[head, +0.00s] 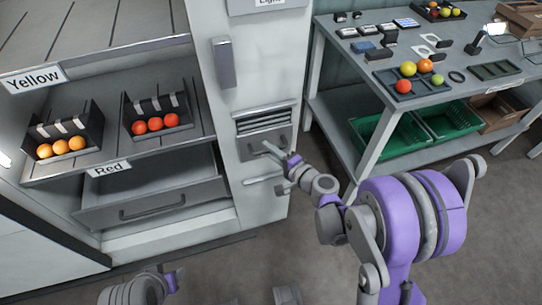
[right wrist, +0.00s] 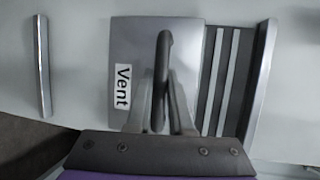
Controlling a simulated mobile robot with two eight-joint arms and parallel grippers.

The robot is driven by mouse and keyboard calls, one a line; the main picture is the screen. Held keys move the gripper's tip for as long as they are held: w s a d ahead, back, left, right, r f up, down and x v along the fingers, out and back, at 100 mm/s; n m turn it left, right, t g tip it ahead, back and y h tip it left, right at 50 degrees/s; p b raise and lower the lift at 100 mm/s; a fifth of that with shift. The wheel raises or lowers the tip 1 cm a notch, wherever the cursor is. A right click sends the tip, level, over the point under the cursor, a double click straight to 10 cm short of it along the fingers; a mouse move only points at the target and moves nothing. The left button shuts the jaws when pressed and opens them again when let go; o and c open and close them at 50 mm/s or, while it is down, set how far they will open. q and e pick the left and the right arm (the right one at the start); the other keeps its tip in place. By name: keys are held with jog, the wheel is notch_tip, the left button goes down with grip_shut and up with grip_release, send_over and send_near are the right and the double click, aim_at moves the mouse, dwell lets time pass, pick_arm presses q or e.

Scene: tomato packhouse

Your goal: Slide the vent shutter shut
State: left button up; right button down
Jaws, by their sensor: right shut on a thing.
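The vent shutter (head: 250,148) is a grey plate on the front of the white cabinet, below a set of open slats (head: 264,121). In the right wrist view, the shutter (right wrist: 128,48) bears a "Vent" label and a dark bar handle (right wrist: 162,60); part of the slats (right wrist: 225,80) shows uncovered beside it. My right gripper (head: 272,150) is at the shutter, shut on its handle, with its fingers (right wrist: 160,105) on either side of the bar. Of my left arm only some links show at the bottom of the head view; its gripper is not visible.
A white bar handle (head: 263,180) sits below the vent. An open drawer (head: 150,212) and shelf with tomato boxes (head: 160,115) are to the left. A grey workbench (head: 345,45) with trays stands to the right, green crates (head: 390,135) beneath it.

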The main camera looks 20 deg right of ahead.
notch_tip(320, 180, up, 7)
jog(key=p, duration=0.3)
jog(key=shift+f, duration=0.1)
jog(key=shift+r+p, duration=0.35)
jog(key=shift+p, duration=0.05)
pick_arm(q)
notch_tip(320, 180, up, 6)
jog(key=shift+f, duration=0.1)
pick_arm(e)
jog(key=shift+w+r, duration=0.1)
jog(key=c, duration=0.8)
grip_release()
pick_arm(q)
jog(key=shift+r, duration=0.2)
pick_arm(e)
jog(key=v, duration=1.1)
